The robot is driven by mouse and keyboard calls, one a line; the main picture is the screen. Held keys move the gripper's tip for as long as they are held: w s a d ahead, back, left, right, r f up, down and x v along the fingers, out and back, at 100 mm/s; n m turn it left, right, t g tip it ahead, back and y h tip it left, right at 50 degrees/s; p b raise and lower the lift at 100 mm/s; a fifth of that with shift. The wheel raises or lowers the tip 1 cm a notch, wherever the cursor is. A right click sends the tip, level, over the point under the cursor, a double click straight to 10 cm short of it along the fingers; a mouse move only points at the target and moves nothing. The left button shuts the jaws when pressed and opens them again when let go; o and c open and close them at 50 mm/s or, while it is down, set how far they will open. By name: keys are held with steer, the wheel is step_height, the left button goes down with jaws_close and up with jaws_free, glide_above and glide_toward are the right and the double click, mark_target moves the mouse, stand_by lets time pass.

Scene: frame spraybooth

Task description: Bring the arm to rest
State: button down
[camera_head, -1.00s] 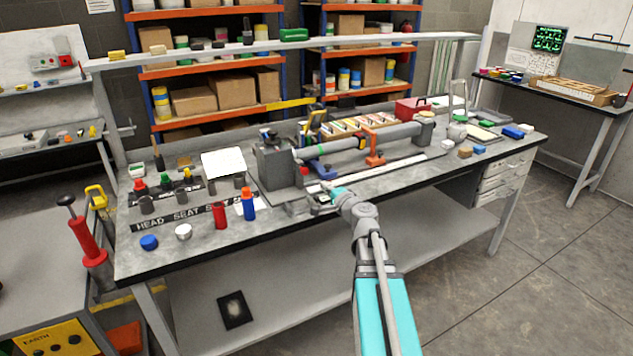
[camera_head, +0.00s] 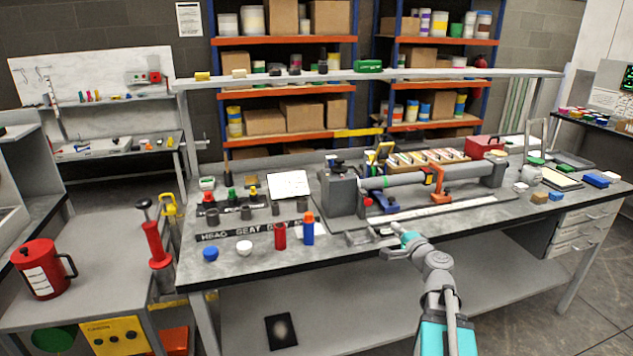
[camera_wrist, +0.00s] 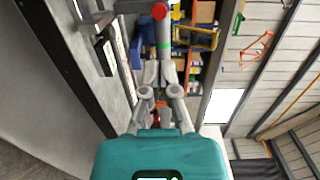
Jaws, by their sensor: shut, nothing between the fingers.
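My gripper (camera_head: 377,233) is at the front edge of the grey workbench (camera_head: 340,262), in front of the clamped frame tube. In the wrist view my gripper (camera_wrist: 160,76) shows its fingers together, with nothing between them. My arm reaches up to it from the lower right of the head view. The grey tube (camera_head: 398,180) lies in the bench fixture (camera_head: 342,194) behind the gripper. I cannot tell from the head view how far apart the gripper and the fixture are.
A red cylinder (camera_head: 280,236) and a blue bottle with orange top (camera_head: 308,232) stand left of the gripper. A blue cap (camera_head: 210,254) and white cap (camera_head: 244,247) lie further left. A red jug (camera_head: 41,268) stands on a side cart. Floor at lower right is clear.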

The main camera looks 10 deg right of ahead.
steer(key=shift+a, duration=0.1)
steer(key=s+a+f+n+g+y+p, duration=0.1)
steer(key=a+f+n+g+y+p, duration=0.1)
steer(key=a+n+g, duration=0.3)
steer(key=s+a+f+n+g+y+p, duration=0.1)
steer(key=a+n+p, duration=0.1)
steer(key=a, duration=0.6)
steer(key=s+a+f+n+g+y+p, duration=0.1)
steer(key=a+f+n+g+y+p, duration=0.1)
steer(key=a+n+g, duration=0.3)
steer(key=s+a+f+n+g+h+p, duration=0.1)
steer(key=s+a+n+g+h+p, duration=0.1)
steer(key=s, duration=0.4)
steer(key=s+a+f+n+g+h+p, duration=0.1)
steer(key=s+a+n+g+h+p, duration=0.2)
steer(key=s, duration=0.3)
steer(key=shift+a+g+h, duration=0.35)
steer(key=shift+g+h, duration=0.45)
steer(key=shift+f, duration=0.1)
